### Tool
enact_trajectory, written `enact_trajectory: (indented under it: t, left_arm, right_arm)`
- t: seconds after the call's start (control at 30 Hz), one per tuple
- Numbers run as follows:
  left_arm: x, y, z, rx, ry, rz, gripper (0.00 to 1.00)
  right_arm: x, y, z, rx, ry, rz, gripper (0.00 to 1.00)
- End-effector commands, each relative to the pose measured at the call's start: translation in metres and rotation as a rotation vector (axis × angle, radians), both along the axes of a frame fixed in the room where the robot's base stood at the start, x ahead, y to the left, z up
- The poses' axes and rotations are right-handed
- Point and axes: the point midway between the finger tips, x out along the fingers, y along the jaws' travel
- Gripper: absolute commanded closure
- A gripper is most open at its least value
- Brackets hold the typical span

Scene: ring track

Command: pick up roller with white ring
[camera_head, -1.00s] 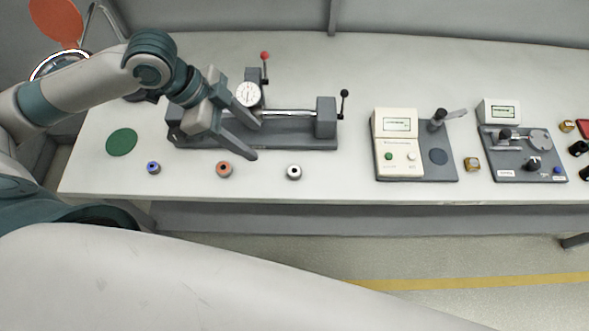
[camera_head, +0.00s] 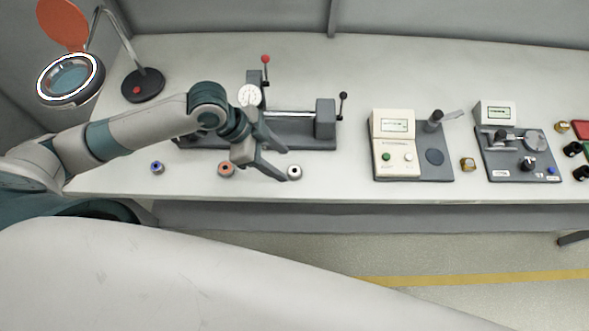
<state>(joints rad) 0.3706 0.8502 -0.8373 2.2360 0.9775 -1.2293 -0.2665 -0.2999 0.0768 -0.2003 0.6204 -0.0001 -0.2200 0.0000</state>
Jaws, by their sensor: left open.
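The roller with the white ring (camera_head: 294,172) stands upright near the front edge of the table, rightmost of three small rollers. An orange-ringed roller (camera_head: 226,170) and a blue-ringed roller (camera_head: 157,168) stand in line to its left. My left gripper (camera_head: 283,165) is open and empty, its fingers pointing right and forward, just left of and above the white-ringed roller. I cannot tell how high the fingers are over the table. My right gripper is not seen.
A grey bench fixture with a dial gauge (camera_head: 249,96) stands behind the rollers. A cream tester (camera_head: 397,146) and a grey device (camera_head: 521,155) stand to the right. A magnifier lamp (camera_head: 70,78) is at the left. The table (camera_head: 335,180) right of the white roller is clear.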

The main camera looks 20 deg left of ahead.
Motion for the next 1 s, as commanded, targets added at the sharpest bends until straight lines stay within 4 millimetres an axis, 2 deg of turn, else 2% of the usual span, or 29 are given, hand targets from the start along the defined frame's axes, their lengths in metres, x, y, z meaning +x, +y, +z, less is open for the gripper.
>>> enact_trajectory:
  t: [0.27, 0.5, 0.7, 1.0]
  left_arm:
    - [0.001, -0.003, -0.003, -0.002, 0.002, 0.0, 0.49]
    - [0.007, -0.014, -0.025, -0.001, 0.004, 0.001, 0.49]
    - [0.01, -0.022, -0.043, 0.0, 0.001, 0.0, 0.49]
    - [0.01, -0.023, -0.045, 0.0, -0.001, 0.0, 0.49]
  right_arm:
    - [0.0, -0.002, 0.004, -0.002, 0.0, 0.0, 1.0]
    - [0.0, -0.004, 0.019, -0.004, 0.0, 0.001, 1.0]
    - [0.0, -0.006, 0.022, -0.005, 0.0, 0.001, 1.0]
    - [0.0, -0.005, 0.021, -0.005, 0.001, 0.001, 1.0]
